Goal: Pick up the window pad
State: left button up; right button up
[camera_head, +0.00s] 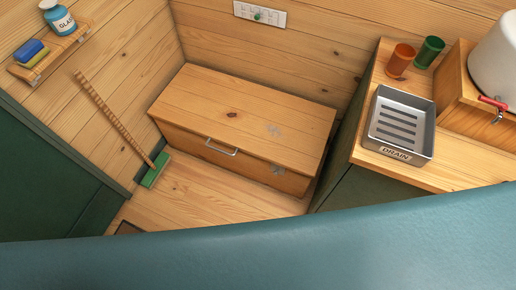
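On a small wooden wall shelf (62,45) at the upper left lies a blue pad (28,49) with a darker part and a yellowish-green edge. It looks like the window pad, but it is small in the picture and I cannot be certain. A blue-and-white bottle (60,20) with a label reading "GLASS" stands beside it on the right. Neither of my grippers is in view.
A wooden chest (245,115) stands in the corner, with a green-headed broom (154,170) left of it. On the right counter are a metal drain tray (398,125), an orange cup (400,60), a green cup (429,52) and a white tapped container (497,60). A teal surface covers the bottom.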

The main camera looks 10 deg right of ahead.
aim_at(30, 54)
jog(key=u, duration=1.25)
